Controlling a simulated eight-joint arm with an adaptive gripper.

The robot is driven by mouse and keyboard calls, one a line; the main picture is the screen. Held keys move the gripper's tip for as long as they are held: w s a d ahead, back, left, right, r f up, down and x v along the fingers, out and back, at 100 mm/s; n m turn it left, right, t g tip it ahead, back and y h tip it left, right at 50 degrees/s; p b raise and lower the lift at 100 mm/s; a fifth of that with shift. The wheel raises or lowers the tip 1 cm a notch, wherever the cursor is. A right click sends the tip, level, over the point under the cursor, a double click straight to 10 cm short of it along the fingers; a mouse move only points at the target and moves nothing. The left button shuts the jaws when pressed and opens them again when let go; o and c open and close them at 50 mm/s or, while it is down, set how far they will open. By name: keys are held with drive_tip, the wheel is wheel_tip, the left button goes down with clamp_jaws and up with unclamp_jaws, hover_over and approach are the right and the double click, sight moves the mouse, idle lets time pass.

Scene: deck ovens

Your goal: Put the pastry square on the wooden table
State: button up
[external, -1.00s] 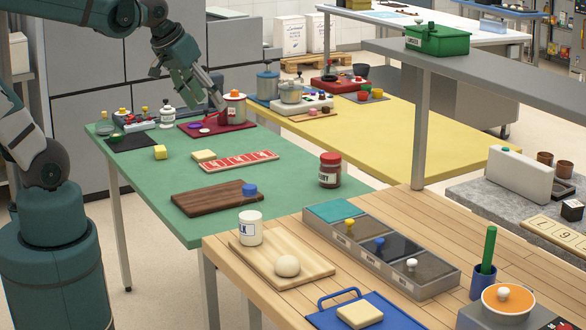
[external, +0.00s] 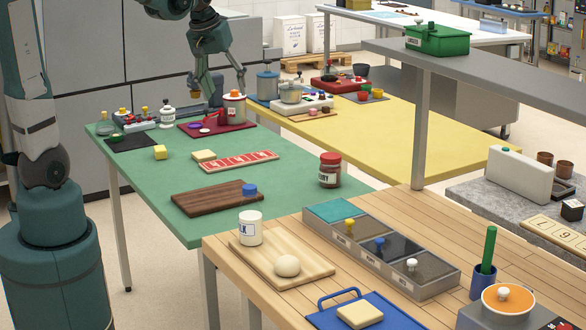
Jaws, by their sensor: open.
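A similar pale square (external: 359,314) lies on a blue tray (external: 318,318) at the front of the wooden table (external: 430,211); I cannot tell which one is the pastry. My gripper (external: 218,89) is open and empty, fingers spread downward. It is above the far end of the green table, near the cream pot with a red lid, well above and behind the first square.
A light board (external: 262,262) with a dough ball and a grey bin row (external: 380,250) occupy the wooden table.

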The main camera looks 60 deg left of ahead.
drive_tip(key=w+a+f+n+g, duration=0.1)
drive_tip(key=w+a+f+n, duration=0.3)
drive_tip(key=a, duration=0.5)
drive_tip(key=n+g+h, duration=0.1)
drive_tip(key=n+g, duration=0.2)
drive_tip(key=n, duration=0.3)
approach(204, 153)
drive_tip(key=shift+d+f, duration=0.1)
drive_tip(key=shift+f, duration=0.35)
drive_tip(key=shift+s+f, duration=0.1)
drive_tip(key=shift+f, duration=1.2)
drive_tip(key=shift+f+b, duration=0.3)
drive_tip(key=shift+f, duration=2.3)
